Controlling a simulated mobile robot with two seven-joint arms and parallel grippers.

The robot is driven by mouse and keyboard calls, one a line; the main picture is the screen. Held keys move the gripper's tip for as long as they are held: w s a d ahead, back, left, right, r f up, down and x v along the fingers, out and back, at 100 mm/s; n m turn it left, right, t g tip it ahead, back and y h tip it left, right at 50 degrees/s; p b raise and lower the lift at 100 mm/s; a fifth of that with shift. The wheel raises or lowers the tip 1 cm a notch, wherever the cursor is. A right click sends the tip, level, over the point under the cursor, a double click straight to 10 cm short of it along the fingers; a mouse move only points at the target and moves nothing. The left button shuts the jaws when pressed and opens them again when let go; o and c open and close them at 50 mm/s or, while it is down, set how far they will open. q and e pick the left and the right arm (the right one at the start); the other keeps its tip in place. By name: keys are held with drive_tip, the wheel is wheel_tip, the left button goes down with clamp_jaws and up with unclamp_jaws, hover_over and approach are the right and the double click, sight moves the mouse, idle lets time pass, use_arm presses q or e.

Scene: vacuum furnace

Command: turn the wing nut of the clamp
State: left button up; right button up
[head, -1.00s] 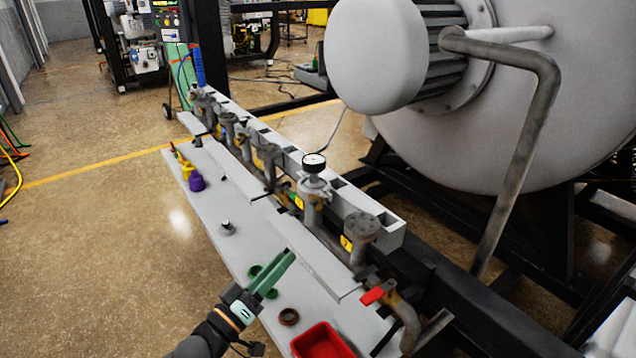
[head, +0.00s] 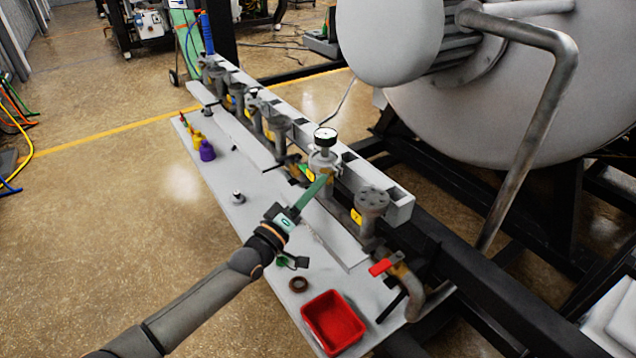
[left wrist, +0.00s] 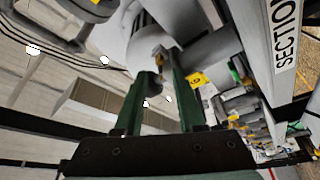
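The clamp (head: 322,160) sits on a pipe stub below a round dial gauge (head: 325,136) on the pipe row. A small brass-coloured piece, which looks like its wing nut (left wrist: 159,62), shows near the fingertips in the left wrist view. My left gripper (head: 326,177) reaches in from the left, with its green fingertips right at the front of the clamp. In the left wrist view the fingers (left wrist: 164,75) stand apart, with the brass piece at the gap between their tips. I cannot tell whether they touch it. My right gripper is not in view.
A flanged stub (head: 371,203) and a red-handled valve (head: 384,266) stand to the right of the clamp. A red tray (head: 333,322), a brown ring (head: 298,284) and a purple piece (head: 207,151) lie on the pale shelf (head: 222,185). The large vessel (head: 500,120) is behind.

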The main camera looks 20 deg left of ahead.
use_arm(q)
drive_tip(key=shift+x, duration=0.75)
clamp_jaws()
